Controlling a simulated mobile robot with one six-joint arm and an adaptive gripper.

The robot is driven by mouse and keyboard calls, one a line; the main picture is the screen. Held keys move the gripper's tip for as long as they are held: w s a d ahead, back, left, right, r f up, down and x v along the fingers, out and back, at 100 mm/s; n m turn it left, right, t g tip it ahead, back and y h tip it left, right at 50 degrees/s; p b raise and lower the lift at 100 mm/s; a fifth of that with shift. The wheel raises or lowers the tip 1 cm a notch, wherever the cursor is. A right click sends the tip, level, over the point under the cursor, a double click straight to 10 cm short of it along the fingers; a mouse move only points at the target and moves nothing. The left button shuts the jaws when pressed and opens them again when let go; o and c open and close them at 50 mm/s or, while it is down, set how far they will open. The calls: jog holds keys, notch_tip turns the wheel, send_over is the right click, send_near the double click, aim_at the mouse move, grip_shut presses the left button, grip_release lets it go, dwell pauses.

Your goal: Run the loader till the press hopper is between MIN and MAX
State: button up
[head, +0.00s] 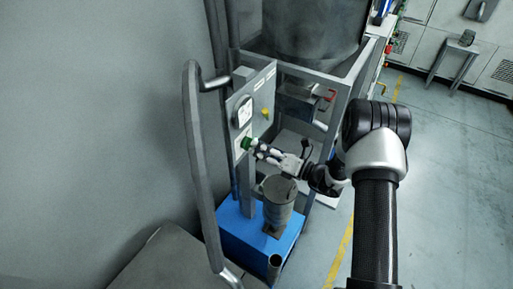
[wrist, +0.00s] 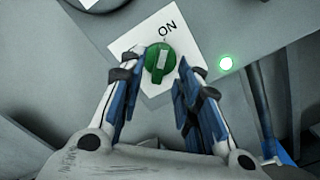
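A green rotary knob (wrist: 158,64) sits on a white plate (wrist: 186,44) marked ON, on a grey panel. Its pale pointer bar points roughly up toward the word ON. My gripper (wrist: 158,72) is open, one finger on each side of the knob, with a small gap showing on both sides. A green lamp (wrist: 225,63) right of the plate is lit. In the head view, the green knob (head: 246,143) is low on the panel (head: 254,92), with my gripper (head: 257,147) at it. A large dark hopper (head: 305,30) stands above; no MIN or MAX mark is readable.
A round gauge (head: 242,112) and a yellow knob (head: 265,113) are on the panel; the gauge is unreadable. A grey canister (head: 278,198) stands over a blue base (head: 227,238) below my gripper. A grey handrail (head: 193,150) runs at left. Open floor (head: 445,170) lies right.

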jog(key=shift+x, duration=0.85)
jog(key=shift+c, duration=0.2)
grip_shut()
